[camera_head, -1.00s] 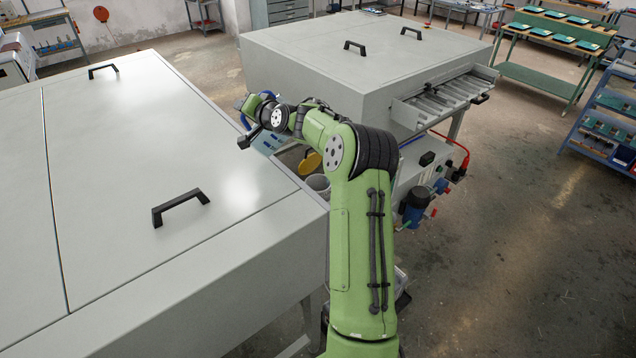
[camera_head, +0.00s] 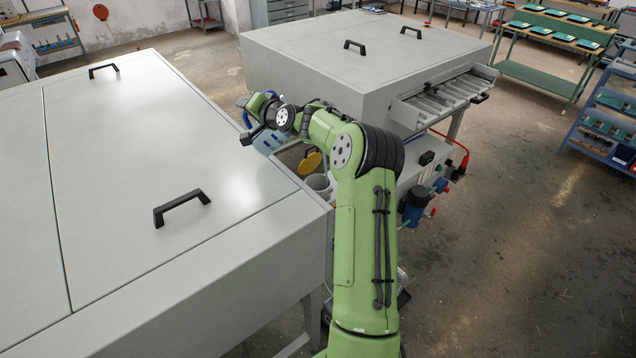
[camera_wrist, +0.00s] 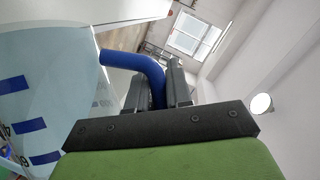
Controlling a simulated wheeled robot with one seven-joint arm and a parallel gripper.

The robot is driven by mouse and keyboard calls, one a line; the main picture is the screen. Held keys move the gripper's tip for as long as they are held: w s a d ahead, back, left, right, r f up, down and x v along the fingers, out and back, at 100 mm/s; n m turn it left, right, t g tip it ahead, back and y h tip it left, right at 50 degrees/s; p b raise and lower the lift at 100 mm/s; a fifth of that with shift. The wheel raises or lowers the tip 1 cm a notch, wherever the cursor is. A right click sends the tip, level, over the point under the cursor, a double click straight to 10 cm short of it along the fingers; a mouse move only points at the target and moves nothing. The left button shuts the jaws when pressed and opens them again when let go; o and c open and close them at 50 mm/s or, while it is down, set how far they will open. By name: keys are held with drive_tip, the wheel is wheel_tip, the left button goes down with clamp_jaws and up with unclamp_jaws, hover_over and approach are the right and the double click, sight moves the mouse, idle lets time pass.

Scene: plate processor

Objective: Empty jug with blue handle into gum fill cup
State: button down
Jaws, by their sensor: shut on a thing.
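My gripper (camera_wrist: 157,82) is shut on the blue handle (camera_wrist: 150,68) of the jug in the wrist view. The jug (camera_wrist: 45,85) is pale, translucent blue with darker blue marks, and fills the left side of that view. In the head view the jug (camera_head: 268,141) shows only in part behind my gripper (camera_head: 247,120), between the two large grey machines. A pale round container (camera_head: 319,184) stands in the gap below and right of the jug; I cannot tell whether it is the gum fill cup. The jug's contents cannot be made out.
A grey machine (camera_head: 130,190) with black handles fills the left, and another (camera_head: 350,45) stands behind my arm. A yellow round piece (camera_head: 311,162) sits in the narrow gap between them. An open tray (camera_head: 445,98) juts from the rear machine. Floor at right is clear.

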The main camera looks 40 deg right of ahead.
drive_tip(key=shift+s+d+f+m+t, duration=0.1)
drive_tip(key=shift+d+f+m+t, duration=0.05)
drive_tip(key=shift+d+m, duration=0.2)
drive_tip(key=shift+s+d+f+m+t, duration=0.1)
drive_tip(key=shift+d+m+t, duration=0.05)
drive_tip(key=shift+d+m, duration=0.2)
idle(1.2)
drive_tip(key=shift+s+d+r+m+t+y+p, duration=0.2)
drive_tip(key=shift+d+m+p, duration=0.2)
drive_tip(key=shift+p, duration=0.15)
drive_tip(key=shift+s+d+r+m+t+y+p, duration=0.15)
drive_tip(key=shift+d+m+p, duration=0.15)
drive_tip(key=shift+d+p, duration=0.15)
idle(0.5)
drive_tip(key=shift+s+d+f, duration=0.1)
drive_tip(key=shift+d+f, duration=0.05)
drive_tip(key=shift+d, duration=0.15)
drive_tip(key=shift+d, duration=0.1)
drive_tip(key=shift+s+d+f+m+t, duration=0.15)
drive_tip(key=shift+s+d+m, duration=0.1)
drive_tip(key=shift+d, duration=0.15)
drive_tip(key=shift+s+d+f+m, duration=0.1)
drive_tip(key=shift+d+f+m, duration=0.1)
drive_tip(key=shift+d, duration=0.25)
drive_tip(key=shift+s+d+f+m+t, duration=0.15)
drive_tip(key=shift+s+d+m, duration=0.1)
drive_tip(key=shift+d, duration=0.25)
drive_tip(key=shift+d, duration=0.1)
